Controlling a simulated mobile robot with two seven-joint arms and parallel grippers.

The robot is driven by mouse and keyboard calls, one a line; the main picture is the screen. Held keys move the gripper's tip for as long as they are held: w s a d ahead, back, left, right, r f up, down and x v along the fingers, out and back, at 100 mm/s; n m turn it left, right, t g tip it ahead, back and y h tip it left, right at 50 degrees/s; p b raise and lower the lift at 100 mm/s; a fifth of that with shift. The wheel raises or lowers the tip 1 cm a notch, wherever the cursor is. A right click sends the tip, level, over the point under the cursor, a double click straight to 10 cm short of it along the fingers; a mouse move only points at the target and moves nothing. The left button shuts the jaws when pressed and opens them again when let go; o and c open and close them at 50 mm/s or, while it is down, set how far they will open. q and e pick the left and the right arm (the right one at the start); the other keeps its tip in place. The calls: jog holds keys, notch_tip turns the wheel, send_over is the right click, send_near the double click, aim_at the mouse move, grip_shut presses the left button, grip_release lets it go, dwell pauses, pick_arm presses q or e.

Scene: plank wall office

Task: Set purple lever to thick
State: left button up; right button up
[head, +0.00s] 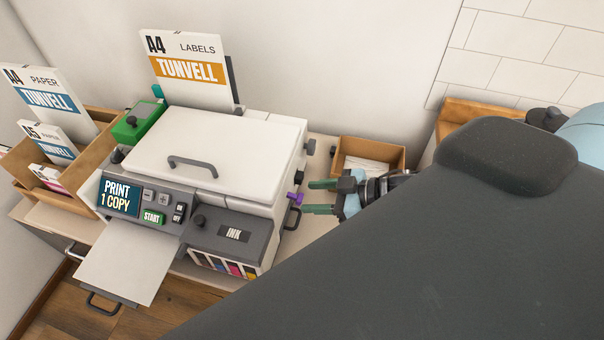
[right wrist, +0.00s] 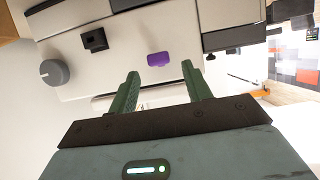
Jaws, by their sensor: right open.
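The purple lever (head: 296,198) sticks out from the right side of the white printer (head: 222,136). In the right wrist view the purple lever (right wrist: 160,59) shows as a small purple block on the printer's pale side panel. My right gripper (head: 312,196) is open beside the printer's right side, its green fingers pointing at the lever. In the right wrist view the right gripper (right wrist: 159,78) has its fingers apart, with the lever between and beyond the tips; I see no contact. No label for thick is readable. My left gripper is not in view.
A grey knob (right wrist: 55,73) and a black tab (right wrist: 94,40) sit on the same panel. A cardboard box (head: 370,152) stands behind my right gripper. A green box (head: 139,122) and a wooden paper holder (head: 98,150) are left of the printer. A printed sheet tray (head: 128,264) juts out in front.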

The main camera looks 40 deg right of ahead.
aim_at(302, 198)
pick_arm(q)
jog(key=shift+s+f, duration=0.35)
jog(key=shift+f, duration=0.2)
pick_arm(e)
jog(key=shift+x, duration=1.5)
jog(key=c, duration=1)
jog(key=shift+f+t+y, duration=0.2)
jog(key=shift+t+y, duration=0.1)
jog(key=shift+t, duration=0.1)
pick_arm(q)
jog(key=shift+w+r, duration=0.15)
pick_arm(e)
jog(key=shift+f+t+y, duration=0.1)
jog(key=shift+t+y, duration=0.2)
jog(key=o, duration=1)
